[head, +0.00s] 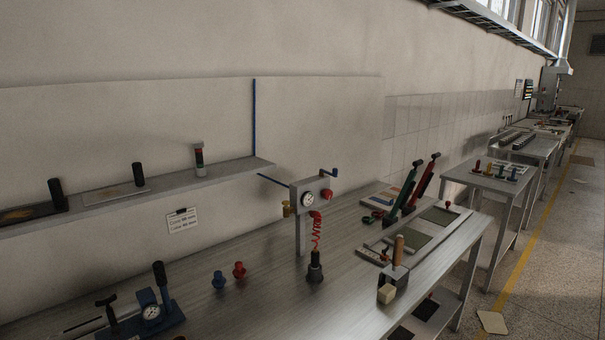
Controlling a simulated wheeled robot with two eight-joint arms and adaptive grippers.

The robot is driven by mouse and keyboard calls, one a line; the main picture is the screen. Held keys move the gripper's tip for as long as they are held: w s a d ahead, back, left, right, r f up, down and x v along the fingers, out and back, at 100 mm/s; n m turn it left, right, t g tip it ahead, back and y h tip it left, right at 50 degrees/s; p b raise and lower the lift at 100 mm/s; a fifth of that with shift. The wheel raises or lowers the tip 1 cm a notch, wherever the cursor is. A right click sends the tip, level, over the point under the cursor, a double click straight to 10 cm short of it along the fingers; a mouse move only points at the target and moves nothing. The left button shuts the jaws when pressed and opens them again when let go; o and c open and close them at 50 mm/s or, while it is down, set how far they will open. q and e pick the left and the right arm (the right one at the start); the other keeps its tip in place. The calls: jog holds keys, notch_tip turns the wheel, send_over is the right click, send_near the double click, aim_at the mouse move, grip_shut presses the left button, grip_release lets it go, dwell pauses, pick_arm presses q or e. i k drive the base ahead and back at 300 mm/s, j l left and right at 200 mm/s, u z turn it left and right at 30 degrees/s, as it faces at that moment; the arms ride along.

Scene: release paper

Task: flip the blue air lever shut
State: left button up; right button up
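A grey air panel (299,204) with a round gauge (308,199) stands on a post on the metal workbench. A small blue lever (330,173) sticks out at its upper right, above a red knob (327,195). The lever looks bent, with its end turned upward; it is too small to tell its exact setting. A thin blue line (273,181) runs from the left into the panel. A red coiled hose (317,233) hangs below it to a black tool (315,267). Neither of my grippers is in view.
On the workbench (250,310) are red and blue knobs (239,270), a dial gauge fixture (150,312) at lower left, and a wooden-handled tool (397,252). Red and green long-handled tools (412,188) stand at right. A wall shelf (165,190) runs behind.

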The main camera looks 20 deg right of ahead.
aim_at(335, 171)
jog(key=i+l+u, duration=0.1)
jog(key=l+u, duration=0.15)
jog(key=l, duration=0.5)
jog(key=l+u, duration=0.3)
jog(key=l, duration=0.5)
jog(key=l+u, duration=0.25)
jog(key=l, duration=0.55)
jog(key=k+l+u, duration=0.1)
jog(key=l+u, duration=0.2)
jog(key=l, duration=0.5)
